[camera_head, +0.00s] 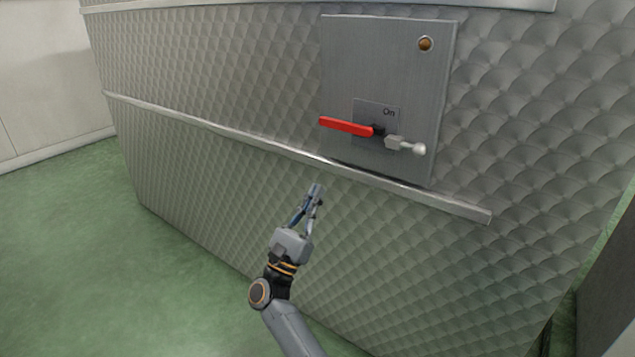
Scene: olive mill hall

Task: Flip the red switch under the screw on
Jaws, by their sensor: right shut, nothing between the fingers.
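The switch's red lever (346,126) sticks out to the left from a dark pivot on a small plate marked "On" (390,112). It lies nearly level, its left end slightly higher. A pale metal piece with a rounded knob (408,146) extends to the right of the pivot. An amber screw-like round (426,44) sits near the top right of the grey panel (360,60), above the switch. My right gripper (317,188) is shut and empty, below the red lever and apart from it. My left gripper is not in view.
The panel is on a quilted metal wall (230,60). A metal rail (250,144) runs across the wall between the switch and my gripper. Green floor (80,250) lies open at the left. A dark block (610,290) stands at the right edge.

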